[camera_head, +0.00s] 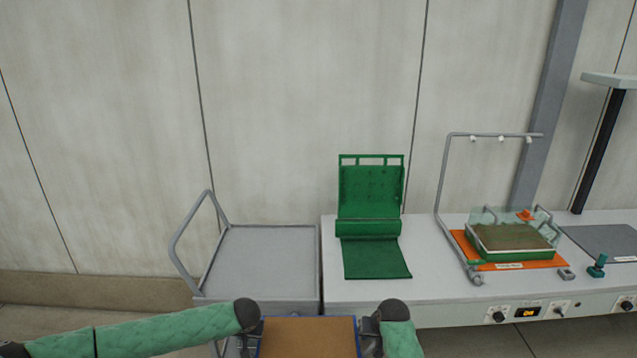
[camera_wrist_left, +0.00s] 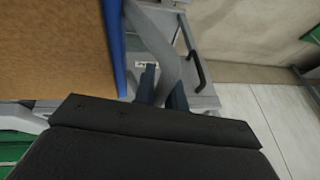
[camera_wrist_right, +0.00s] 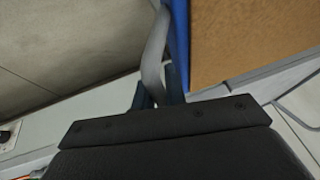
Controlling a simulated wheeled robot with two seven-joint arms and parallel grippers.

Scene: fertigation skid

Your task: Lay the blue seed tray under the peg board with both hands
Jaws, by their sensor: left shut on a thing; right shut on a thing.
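The blue seed tray (camera_head: 310,338) has brown fill and a thin blue rim, and is cut off by the bottom edge of the head view. Its blue side also shows in the left wrist view (camera_wrist_left: 115,45) and the right wrist view (camera_wrist_right: 178,38). My left gripper (camera_wrist_left: 161,88) is shut on the grey handle at the tray's left side. My right gripper (camera_wrist_right: 160,88) is shut on the handle at its right side. A green upright board (camera_head: 370,188) with small dark marks, apparently the peg board, stands on the bench behind a green mat (camera_head: 376,260).
A grey cart (camera_head: 265,262) with an empty top and a tube handle stands left of the white bench (camera_head: 430,290). Right of the board are a grey tube frame (camera_head: 445,190) and a green soil tray (camera_head: 512,245) on an orange mat (camera_head: 465,247).

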